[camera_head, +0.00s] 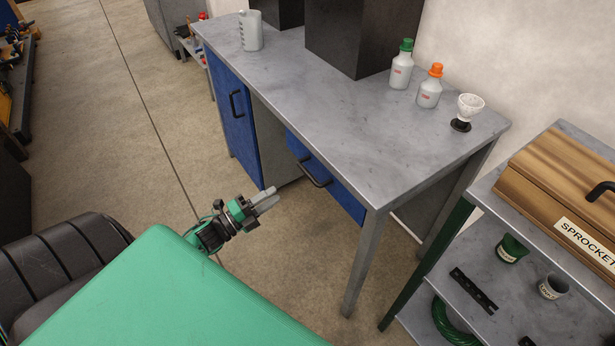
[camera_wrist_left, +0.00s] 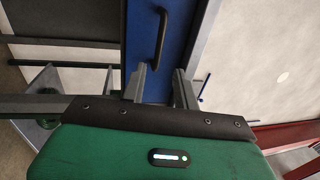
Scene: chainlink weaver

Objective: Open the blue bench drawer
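The blue bench drawer (camera_head: 346,196) sits under the front edge of the grey bench top and looks shut. Its dark bar handle (camera_head: 316,174) is on the front face. My left gripper (camera_head: 273,196) is in front of the drawer, to the left of the handle in the head view and apart from it. In the left wrist view the blue drawer front (camera_wrist_left: 182,38) and its handle (camera_wrist_left: 161,38) lie beyond the fingertips. The two fingers of my left gripper (camera_wrist_left: 160,72) are spread with nothing between them. My right gripper is not in view.
A blue cupboard door (camera_head: 232,118) with its own handle is left of the drawer. The bench top (camera_head: 330,105) carries bottles and a dark box. A shelf unit (camera_head: 478,195) with a wooden box stands at right. The floor before the drawer is clear.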

